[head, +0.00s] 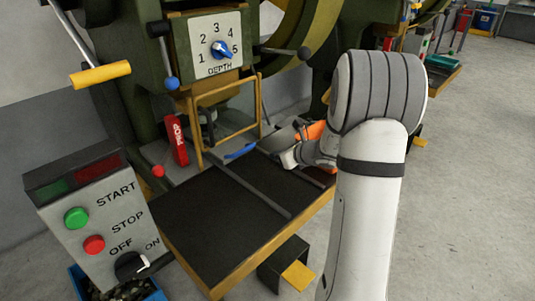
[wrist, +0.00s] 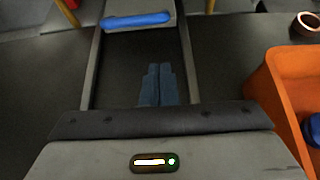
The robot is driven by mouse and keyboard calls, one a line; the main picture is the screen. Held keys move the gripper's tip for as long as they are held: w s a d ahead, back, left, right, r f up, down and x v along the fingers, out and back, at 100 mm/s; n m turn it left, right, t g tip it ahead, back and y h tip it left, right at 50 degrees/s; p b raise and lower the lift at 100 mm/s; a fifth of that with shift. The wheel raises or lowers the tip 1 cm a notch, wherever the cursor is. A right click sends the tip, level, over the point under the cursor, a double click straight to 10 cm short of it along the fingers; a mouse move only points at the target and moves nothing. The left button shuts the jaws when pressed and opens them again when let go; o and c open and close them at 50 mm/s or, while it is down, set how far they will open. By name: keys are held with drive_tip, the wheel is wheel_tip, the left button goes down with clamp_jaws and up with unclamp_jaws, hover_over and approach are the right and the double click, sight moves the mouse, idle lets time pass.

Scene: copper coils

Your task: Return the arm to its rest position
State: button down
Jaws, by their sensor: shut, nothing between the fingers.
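My gripper (wrist: 158,72) shows in the wrist view with its two fingers together and nothing between them. It is over the dark table between two grey rails, short of a blue bar (wrist: 138,20) on a grey block. In the head view my arm comes in from the right and bends down toward the table (head: 215,210); the fingertips cannot be made out there. The blue bar also shows in the head view (head: 241,151), left of my wrist.
An orange bin (wrist: 283,95) stands close on the right in the wrist view, with something blue inside. A copper coil (wrist: 306,22) lies beyond it. The press with its depth dial (head: 221,49) rises behind the table. A control panel (head: 100,205) stands at left.

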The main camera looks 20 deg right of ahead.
drive_tip(key=shift+s+d+r, duration=0.15)
drive_tip(key=shift+s+r, duration=0.05)
drive_tip(key=shift+s, duration=0.15)
drive_tip(key=s+a+r+n+g+y+p, duration=0.1)
drive_tip(key=s+a+r+n+g+p, duration=0.6)
drive_tip(key=s+a+r+n, duration=0.65)
drive_tip(key=s+d+r+n+h+p, duration=0.1)
drive_tip(key=s+r+n+h+p, duration=0.2)
drive_tip(key=s+n, duration=0.5)
drive_tip(key=s+d+r+n+g+h+p, duration=0.1)
drive_tip(key=s+r+n+h+p, duration=0.2)
drive_tip(key=s+r+n+p, duration=0.3)
drive_tip(key=s+n, duration=0.3)
drive_tip(key=shift+s+r, duration=0.15)
drive_tip(key=shift+s, duration=0.25)
